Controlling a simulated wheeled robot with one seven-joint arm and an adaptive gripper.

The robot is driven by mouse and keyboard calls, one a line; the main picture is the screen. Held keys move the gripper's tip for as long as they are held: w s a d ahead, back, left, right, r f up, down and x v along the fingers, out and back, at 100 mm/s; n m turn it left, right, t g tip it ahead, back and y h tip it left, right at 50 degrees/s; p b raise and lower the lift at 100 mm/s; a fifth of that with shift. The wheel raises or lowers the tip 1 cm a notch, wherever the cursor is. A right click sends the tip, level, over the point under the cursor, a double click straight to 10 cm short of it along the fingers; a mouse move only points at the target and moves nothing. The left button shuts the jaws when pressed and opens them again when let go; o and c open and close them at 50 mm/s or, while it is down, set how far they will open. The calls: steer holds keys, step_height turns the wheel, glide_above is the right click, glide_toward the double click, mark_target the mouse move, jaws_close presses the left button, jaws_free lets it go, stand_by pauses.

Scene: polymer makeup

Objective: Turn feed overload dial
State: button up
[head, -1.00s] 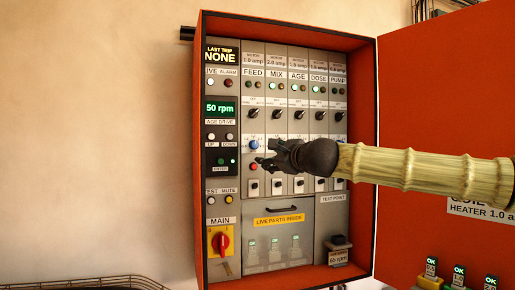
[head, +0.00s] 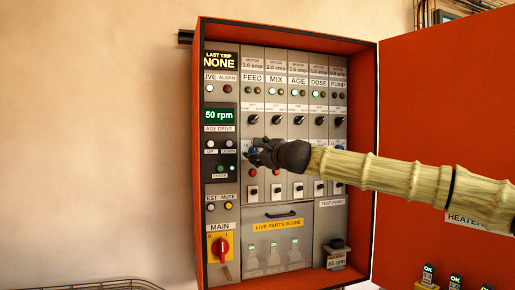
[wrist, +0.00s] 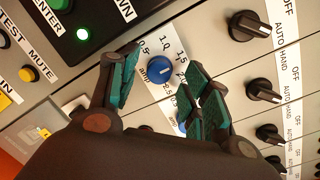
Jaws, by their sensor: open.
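The feed overload dial (wrist: 161,67) is a round blue knob on a white scale plate marked in amps, in the FEED column of the grey panel. In the wrist view it lies between my gripper's (wrist: 158,86) spread teal finger pads and appears clear of them. My gripper is open and empty. In the head view my gripper (head: 251,154) is in front of the dial and hides most of it. How near the pads are to the panel is hard to tell.
A second blue dial (wrist: 184,127) is partly behind the right-hand fingers. Black selector knobs (wrist: 250,25) line the panel beside it. The orange cabinet door (head: 440,110) stands open on the right.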

steer(key=shift+w+a, duration=0.15)
steer(key=shift+w, duration=0.15)
steer(key=c, duration=1.1)
steer(key=shift+o, duration=0.2)
steer(key=shift+r+n+p, duration=0.15)
steer(key=shift+n+p, duration=0.15)
steer(key=shift+p, duration=0.05)
steer(key=shift+r+n, duration=0.1)
steer(key=shift+n, duration=0.2)
steer(key=n+p, duration=0.2)
steer(key=n, duration=0.1)
steer(key=shift+r+h, duration=0.1)
steer(key=shift+h, duration=0.2)
steer(key=n+p, duration=0.1)
steer(key=n, duration=0.3)
steer(key=shift+a+n+g+h+p, duration=0.1)
steer(key=shift+n+g+h+p, duration=0.2)
steer(key=shift+g+h, duration=0.1)
steer(key=shift+f, duration=0.25)
